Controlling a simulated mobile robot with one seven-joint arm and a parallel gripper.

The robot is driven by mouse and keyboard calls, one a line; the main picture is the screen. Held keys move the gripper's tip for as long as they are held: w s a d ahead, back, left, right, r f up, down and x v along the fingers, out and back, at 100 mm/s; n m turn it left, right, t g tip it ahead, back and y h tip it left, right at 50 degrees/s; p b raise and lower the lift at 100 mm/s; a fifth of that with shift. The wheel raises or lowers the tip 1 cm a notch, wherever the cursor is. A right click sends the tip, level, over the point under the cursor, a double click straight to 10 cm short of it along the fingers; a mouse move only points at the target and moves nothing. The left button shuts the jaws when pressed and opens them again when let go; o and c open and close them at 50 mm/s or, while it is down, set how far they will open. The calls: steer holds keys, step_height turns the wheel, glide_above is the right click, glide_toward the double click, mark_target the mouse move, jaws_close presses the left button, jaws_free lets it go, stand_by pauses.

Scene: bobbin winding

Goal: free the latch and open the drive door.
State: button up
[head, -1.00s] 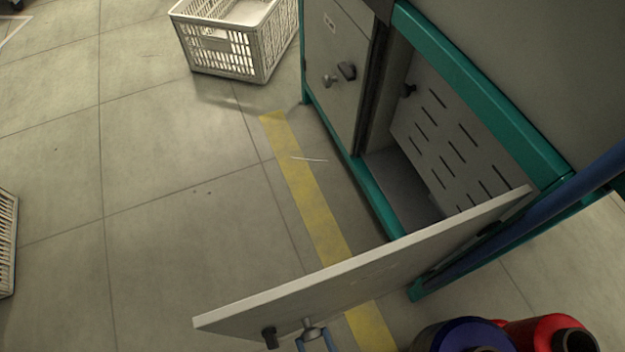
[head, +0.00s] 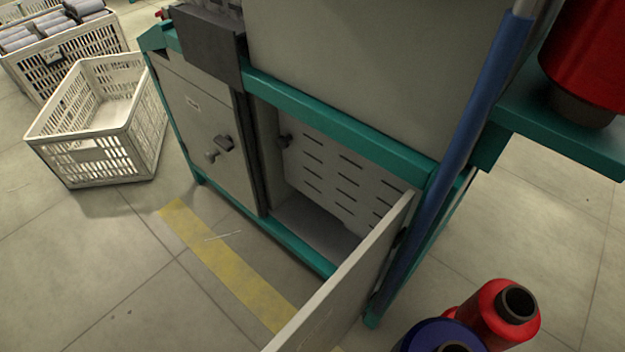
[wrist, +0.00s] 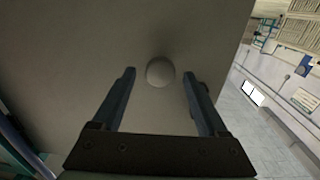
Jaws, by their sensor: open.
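A grey cabinet door (head: 335,290) stands swung out from its opening (head: 318,215), showing edge-on in the head view. Its outer end is cut off by the frame, so its latch is not seen there. In the wrist view a grey door panel (wrist: 75,50) fills much of the picture, with a round knob (wrist: 160,71) on it. My gripper (wrist: 160,76) is open, one finger on either side of the knob and apart from it. The gripper is outside the head view. The left door (head: 205,120) is closed, with a dark latch (head: 223,143) and a knob (head: 211,156).
A blue tube (head: 470,130) runs down beside the opening. Red (head: 503,312) and blue (head: 437,338) bobbins are at the lower right. An empty white crate (head: 95,148) stands left, before a filled one (head: 62,52).

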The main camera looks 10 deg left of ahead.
steer(key=v, duration=1.3)
steer(key=shift+p, duration=0.3)
steer(key=shift+s, duration=0.1)
